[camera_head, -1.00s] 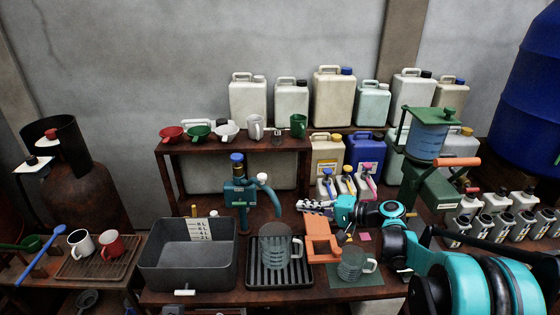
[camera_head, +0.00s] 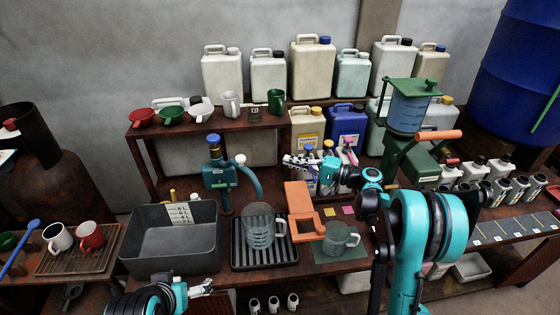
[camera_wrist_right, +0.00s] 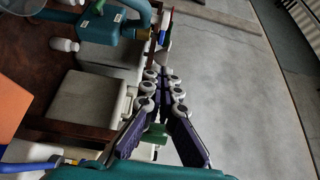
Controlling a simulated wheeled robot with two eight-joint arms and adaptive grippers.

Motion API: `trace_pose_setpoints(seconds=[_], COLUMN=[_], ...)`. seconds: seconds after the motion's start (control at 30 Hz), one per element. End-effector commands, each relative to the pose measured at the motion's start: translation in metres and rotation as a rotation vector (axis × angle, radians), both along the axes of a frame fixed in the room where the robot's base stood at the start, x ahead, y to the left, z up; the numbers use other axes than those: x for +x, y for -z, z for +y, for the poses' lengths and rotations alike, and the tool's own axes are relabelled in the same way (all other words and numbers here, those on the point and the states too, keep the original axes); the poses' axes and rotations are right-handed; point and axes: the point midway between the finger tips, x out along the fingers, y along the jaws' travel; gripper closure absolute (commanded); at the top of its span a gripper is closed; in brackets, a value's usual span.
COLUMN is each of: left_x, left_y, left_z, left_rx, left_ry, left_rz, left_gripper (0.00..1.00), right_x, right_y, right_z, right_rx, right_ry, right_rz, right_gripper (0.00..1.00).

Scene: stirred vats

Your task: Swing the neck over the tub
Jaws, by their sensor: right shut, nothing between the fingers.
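The teal pump (camera_head: 217,178) with a blue cap stands behind the tub and the drip tray. Its curved teal neck (camera_head: 257,184), with a white knob at its bend, points right and down above the clear jug (camera_head: 260,232), not over the tub. The grey tub (camera_head: 150,262) is to the left, with a level scale on its back wall. My right gripper (camera_head: 288,159) is shut and empty, right of the neck and apart from it. In the right wrist view its fingers (camera_wrist_right: 160,80) meet, with part of the teal pump (camera_wrist_right: 100,32) at upper left. My left gripper (camera_head: 207,287) is in front of the tub; its jaw gap is unclear.
The jug stands on a black ribbed drip tray (camera_head: 237,262). An orange stand (camera_head: 300,210) and another clear jug (camera_head: 340,240) are to its right. Small bottles and blue and white canisters (camera_head: 346,128) crowd behind my right gripper.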

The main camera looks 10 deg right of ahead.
Motion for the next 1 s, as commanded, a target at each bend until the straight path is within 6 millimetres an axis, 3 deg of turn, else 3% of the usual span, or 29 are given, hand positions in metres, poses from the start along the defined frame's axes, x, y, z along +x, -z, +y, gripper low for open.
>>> trace_pose_setpoints(seconds=[0.4,0.5,0.7,1.0], left_x=[0.0,0.0,0.0,0.0], left_y=[0.02,0.024,0.028,0.028], left_z=[0.0,0.0,0.0,0.0], left_rx=[0.0,0.0,0.0,0.0], left_ry=[0.0,0.0,0.0,0.0], left_rz=[0.0,0.0,0.0,0.0], left_gripper=[0.07,0.07,0.07,0.07], right_x=[0.043,0.036,0.032,0.031], right_y=[0.002,0.002,0.001,0.0], right_z=[0.077,0.092,0.108,0.111], right_rx=[0.0,0.0,0.0,0.0], right_ry=[-0.004,-0.002,-0.001,0.0], right_rz=[0.0,0.0,0.0,0.0], right_gripper=[1.0,1.0,1.0,1.0])
